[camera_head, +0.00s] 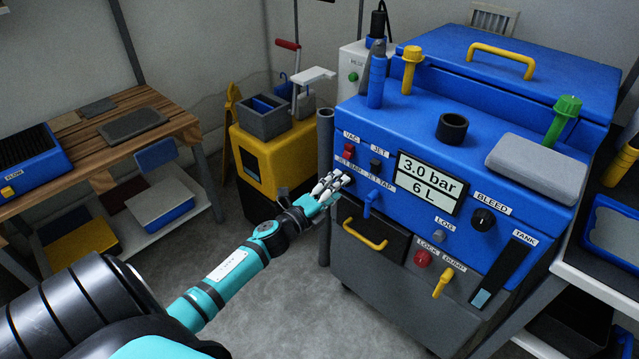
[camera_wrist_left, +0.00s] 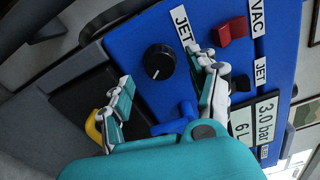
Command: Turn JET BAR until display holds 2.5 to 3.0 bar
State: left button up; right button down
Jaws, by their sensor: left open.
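The display (camera_head: 428,183) on the blue machine reads 3.0 bar over 6 L; it also shows in the left wrist view (camera_wrist_left: 265,120). My right gripper is not in view.
A blue tap lever (camera_head: 371,202) is just right of my left gripper, under the JET TAP label. A red VAC switch (camera_head: 348,151) and black JET switch (camera_head: 375,165) sit above. A yellow drawer handle (camera_head: 365,236) juts out below. The floor in front is clear.

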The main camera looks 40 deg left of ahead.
pick_arm(q)
jog(key=s, duration=1)
jog(key=shift+a, duration=0.4)
